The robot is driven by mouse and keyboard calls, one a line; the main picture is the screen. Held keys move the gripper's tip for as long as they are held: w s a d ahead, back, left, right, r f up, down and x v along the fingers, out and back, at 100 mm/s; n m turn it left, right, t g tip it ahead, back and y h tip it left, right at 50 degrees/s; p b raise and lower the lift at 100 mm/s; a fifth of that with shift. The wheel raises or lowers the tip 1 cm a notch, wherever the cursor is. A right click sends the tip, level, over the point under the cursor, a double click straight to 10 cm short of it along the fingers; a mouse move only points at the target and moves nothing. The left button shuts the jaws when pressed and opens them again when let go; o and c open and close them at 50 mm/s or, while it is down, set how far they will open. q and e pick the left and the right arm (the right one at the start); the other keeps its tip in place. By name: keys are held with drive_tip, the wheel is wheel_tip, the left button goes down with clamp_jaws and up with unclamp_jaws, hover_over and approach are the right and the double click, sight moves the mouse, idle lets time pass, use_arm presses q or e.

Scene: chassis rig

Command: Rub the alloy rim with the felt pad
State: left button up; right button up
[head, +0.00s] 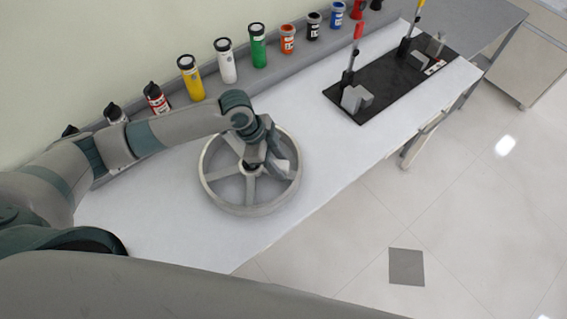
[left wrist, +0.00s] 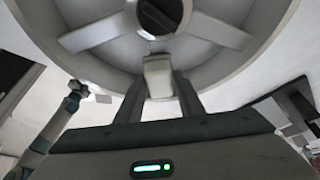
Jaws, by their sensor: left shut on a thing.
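The alloy rim (head: 215,185) is a grey spoked wheel lying flat on the white bench. It fills the upper part of the left wrist view (left wrist: 95,33), with its dark hub at the top. My left gripper (head: 270,168) is over the rim, just right of the hub in the head view. Its fingers are shut on a small pale block, which I take to be the felt pad (left wrist: 158,75). The gripper hides the pad in the head view. I cannot tell whether the pad touches the rim.
Several coloured bottles, including a green one (head: 258,46), line the ledge at the back. A black mat (head: 395,85) with upright clamps and a grey block (head: 352,98) is at the right. White bench (head: 320,150) is clear between rim and mat.

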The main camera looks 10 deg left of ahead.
sight(278, 162)
use_arm(q)
drive_tip(key=shift+a, duration=1.25)
wheel_tip(278, 162, up, 3)
drive_tip(key=p, duration=0.3)
drive_tip(key=shift+f, duration=0.2)
drive_tip(key=shift+r+b, duration=0.15)
drive_tip(key=shift+b, duration=0.15)
drive_tip(key=shift+w+r, duration=0.1)
drive_tip(key=shift+r, duration=1.45)
